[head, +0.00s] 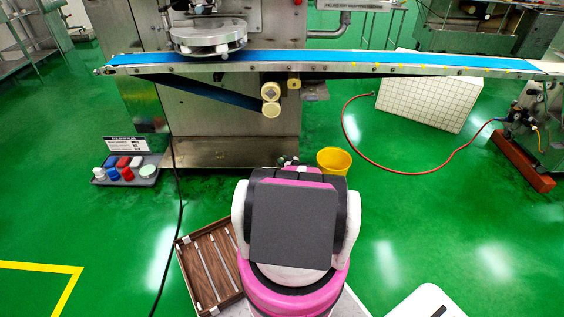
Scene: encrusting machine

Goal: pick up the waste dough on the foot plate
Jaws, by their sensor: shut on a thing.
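The steel foot plate (230,152) runs along the bottom of the encrusting machine, just above the green floor. I see no waste dough on its visible part. My own arm, pink, white and dark grey, rises in the lower middle and covers the floor in front of the plate's right end. Small dark parts show just beyond the arm's far edge, too small to make out. My gripper's fingers are hidden behind the arm, and so is anything between them.
A yellow bucket (334,160) stands right of the foot plate. A grey tray (128,177) of small coloured items lies to the left. A brown slatted crate (210,262) sits beside my arm. A blue conveyor belt (400,58) crosses above; a red hose (372,163) lies at right.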

